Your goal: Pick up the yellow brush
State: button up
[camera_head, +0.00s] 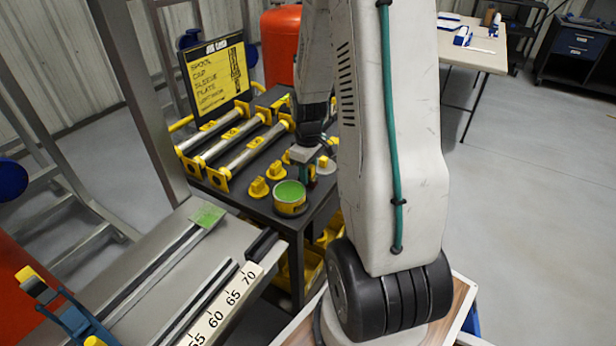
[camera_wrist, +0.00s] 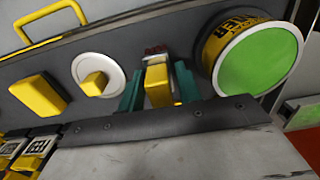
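The yellow brush (camera_wrist: 158,84), a yellow block-like handle with a dark reddish end, stands out in the wrist view between the two teal fingers of my gripper (camera_wrist: 160,88). The fingers are spread, one on each side of the brush, with narrow gaps seeming to show beside it. I see no firm contact. In the head view my gripper (camera_head: 307,172) points down over the dark cart top, beside a round yellow tin with a green top (camera_head: 290,198). The brush is mostly hidden there by my gripper.
The tin (camera_wrist: 258,58) is close to the right finger in the wrist view. A white disc with a yellow knob (camera_wrist: 95,82) and a yellow block (camera_wrist: 40,94) are left. Yellow-ended rollers (camera_head: 240,150) and a yellow sign (camera_head: 217,77) stand behind. A ruler-edged bench (camera_head: 225,300) is in front.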

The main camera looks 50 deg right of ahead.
grip_shut()
